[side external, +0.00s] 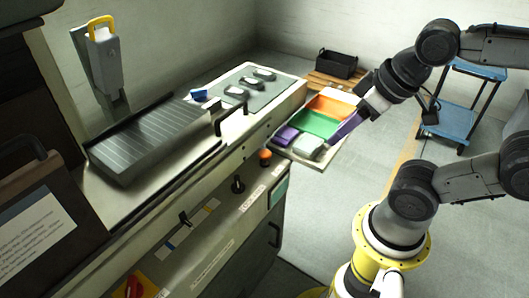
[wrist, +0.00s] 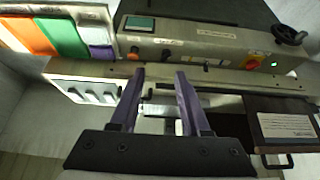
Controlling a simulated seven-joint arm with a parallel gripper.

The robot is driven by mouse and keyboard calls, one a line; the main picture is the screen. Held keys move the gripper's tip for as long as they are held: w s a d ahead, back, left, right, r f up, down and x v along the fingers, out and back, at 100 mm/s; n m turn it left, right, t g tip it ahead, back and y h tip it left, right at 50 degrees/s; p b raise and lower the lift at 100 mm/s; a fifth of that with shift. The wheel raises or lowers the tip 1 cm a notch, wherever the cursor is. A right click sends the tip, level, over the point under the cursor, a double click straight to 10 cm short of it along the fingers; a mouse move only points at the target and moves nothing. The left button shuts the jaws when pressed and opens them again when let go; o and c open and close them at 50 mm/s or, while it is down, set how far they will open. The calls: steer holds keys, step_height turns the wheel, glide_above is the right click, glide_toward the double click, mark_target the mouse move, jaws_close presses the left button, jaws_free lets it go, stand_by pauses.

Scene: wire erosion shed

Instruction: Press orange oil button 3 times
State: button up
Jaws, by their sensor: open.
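The orange oil button (side external: 265,157) is a round knob on the front face of the machine, in the side view near the panel's far end. In the wrist view a small orange spot (wrist: 134,51) on the panel beside the teal screen (wrist: 138,23) looks like the same button, too small to be certain. My gripper (side external: 331,141) has purple fingers and is to the right of the button, apart from it, over the sorting tray. In the wrist view my gripper (wrist: 159,72) is open, with nothing held between the fingers.
Black knobs (side external: 238,185) sit along the panel near the button. A red-and-yellow switch (wrist: 252,62) is further along. A blue cart (side external: 457,121) stands behind my arm.

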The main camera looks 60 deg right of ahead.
jaws_close()
stand_by(1.5)
